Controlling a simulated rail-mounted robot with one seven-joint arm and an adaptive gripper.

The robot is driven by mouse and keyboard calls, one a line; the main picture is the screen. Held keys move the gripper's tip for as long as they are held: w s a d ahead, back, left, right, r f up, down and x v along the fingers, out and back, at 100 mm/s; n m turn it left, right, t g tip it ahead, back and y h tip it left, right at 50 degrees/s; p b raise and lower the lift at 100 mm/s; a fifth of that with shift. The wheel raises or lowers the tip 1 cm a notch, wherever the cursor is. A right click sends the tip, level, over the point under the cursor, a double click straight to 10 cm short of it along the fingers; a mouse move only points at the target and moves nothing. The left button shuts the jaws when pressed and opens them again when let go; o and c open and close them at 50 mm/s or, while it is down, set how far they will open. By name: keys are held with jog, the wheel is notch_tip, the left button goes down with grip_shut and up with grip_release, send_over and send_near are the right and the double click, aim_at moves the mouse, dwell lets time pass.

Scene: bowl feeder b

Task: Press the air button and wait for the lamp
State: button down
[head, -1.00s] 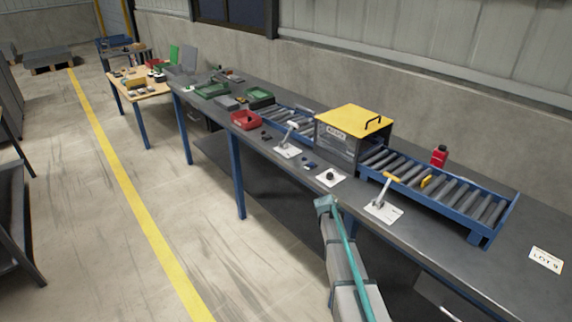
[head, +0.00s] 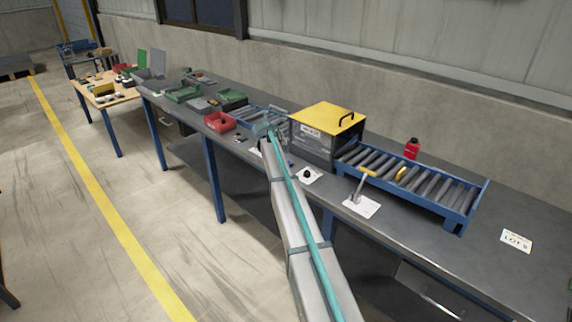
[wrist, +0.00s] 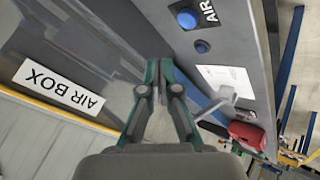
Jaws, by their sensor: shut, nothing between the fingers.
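The blue air button (wrist: 186,18) sits beside an "AIR" label (wrist: 208,10) at the top of the wrist view. A smaller dark blue round piece (wrist: 202,46) lies just below it; I cannot tell if this is the lamp, and it does not glow. The box marked "AIR BOX" (wrist: 60,86) fills the left of the wrist view. In the head view it is the grey box with a yellow lid (head: 327,115). My gripper (wrist: 159,65) is shut and empty, apart from the button. In the head view my arm's end (head: 264,131) is left of the box, partly hiding the bench.
A roller conveyor (head: 415,180) with blue rails runs right of the box. A lever on a white plate (head: 361,205) and a black knob on a plate (head: 307,175) stand along the front edge.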

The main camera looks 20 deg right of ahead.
jog(key=shift+h, duration=0.3)
jog(key=r, duration=0.1)
jog(key=w+d+r, duration=0.1)
jog(key=w+r, duration=0.1)
jog(key=shift+d, duration=0.35)
jog(key=shift+f, duration=0.1)
notch_tip(320, 180, down, 8)
jog(key=shift+r+b, duration=0.1)
jog(key=shift+b, duration=1.05)
jog(key=shift+f, duration=0.45)
jog(key=shift+f+b, duration=0.1)
jog(key=shift+b, duration=0.2)
jog(key=shift+f+b, duration=0.3)
jog(key=shift+b, duration=0.05)
